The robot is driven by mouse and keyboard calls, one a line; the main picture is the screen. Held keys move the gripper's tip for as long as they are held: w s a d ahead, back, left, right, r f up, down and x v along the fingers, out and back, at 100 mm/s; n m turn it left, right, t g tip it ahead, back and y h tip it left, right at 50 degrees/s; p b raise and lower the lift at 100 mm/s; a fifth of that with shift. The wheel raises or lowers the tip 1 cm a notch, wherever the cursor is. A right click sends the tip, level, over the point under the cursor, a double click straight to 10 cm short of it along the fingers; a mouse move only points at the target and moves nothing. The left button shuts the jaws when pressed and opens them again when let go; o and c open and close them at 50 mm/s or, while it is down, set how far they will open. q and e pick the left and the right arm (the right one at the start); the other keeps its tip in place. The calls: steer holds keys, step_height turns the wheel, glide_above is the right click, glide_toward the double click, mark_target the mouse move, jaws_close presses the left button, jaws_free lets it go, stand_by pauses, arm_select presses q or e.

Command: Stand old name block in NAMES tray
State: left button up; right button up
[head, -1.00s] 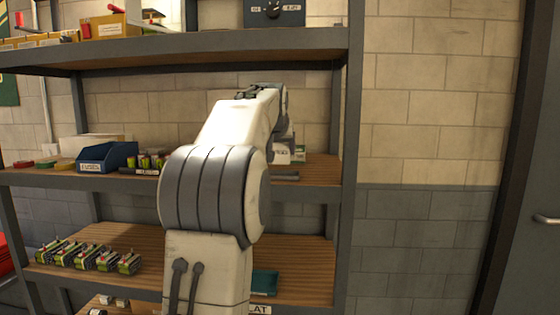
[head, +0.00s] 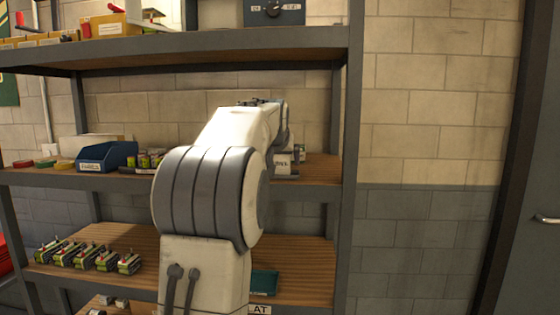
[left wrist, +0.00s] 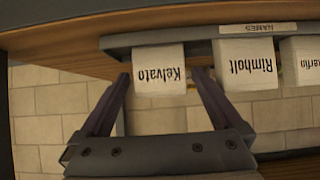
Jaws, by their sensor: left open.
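The NAMES tray (left wrist: 119,41) appears upside down in the left wrist view, its label at the top. White name blocks stand in a row at it: the Kelvato block (left wrist: 159,73), the Rimholt block (left wrist: 247,67) and, cut by the right edge, one ending in "erflo" (left wrist: 302,62). My left gripper (left wrist: 160,82) is open, its fingers at either side of the Kelvato block; contact cannot be told. In the head view my left gripper (head: 264,102) is at the middle shelf, and its fingertips are hidden behind my arm. Part of a white block (head: 283,165) shows beside the arm. My right gripper is not in view.
The middle shelf (head: 318,168) also holds a blue bin (head: 107,157) and small green parts left of my arm. The upper shelf (head: 200,42) is above my arm. A metal post (head: 349,130) stands to the right. Several green-and-grey units sit on the lower shelf.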

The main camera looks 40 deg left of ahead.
arm_select(q)
steer(key=b+v, duration=0.1)
steer(key=v, duration=1.1)
steer(key=shift+b, duration=0.3)
steer(key=shift+d, duration=0.1)
